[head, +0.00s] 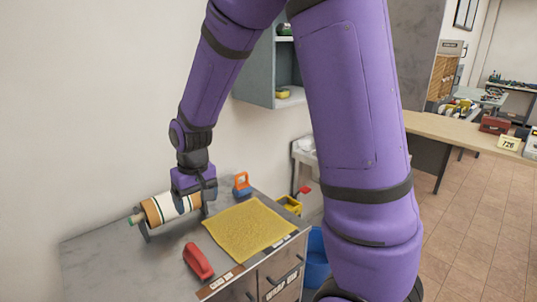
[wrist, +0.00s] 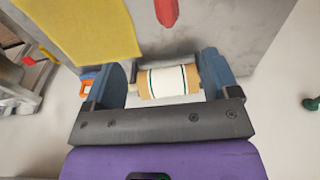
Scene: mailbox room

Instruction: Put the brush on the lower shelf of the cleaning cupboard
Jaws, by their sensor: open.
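An orange-and-blue item (head: 242,185) with a loop handle, which looks like the brush, stands on the grey counter behind the yellow cloth; its orange part also shows in the wrist view (wrist: 87,87), left of my left finger. My gripper (head: 195,203) is low over the counter's back left, left of that item. In the wrist view my gripper (wrist: 166,84) is open, with a cream-and-tan roll (wrist: 168,83) showing between its fingers; I cannot tell whether they touch it. The grey-blue wall cupboard (head: 254,78) is open-fronted, and a yellow sponge (head: 283,93) lies on its lower shelf.
The yellow cloth (head: 248,230) covers much of the counter (head: 130,268). A red object (head: 198,261) lies at its front. The roll (head: 165,208) sits in a holder near the wall. A yellow container (head: 289,204) and blue bucket (head: 316,262) are to the right. My arm hides part of the cupboard.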

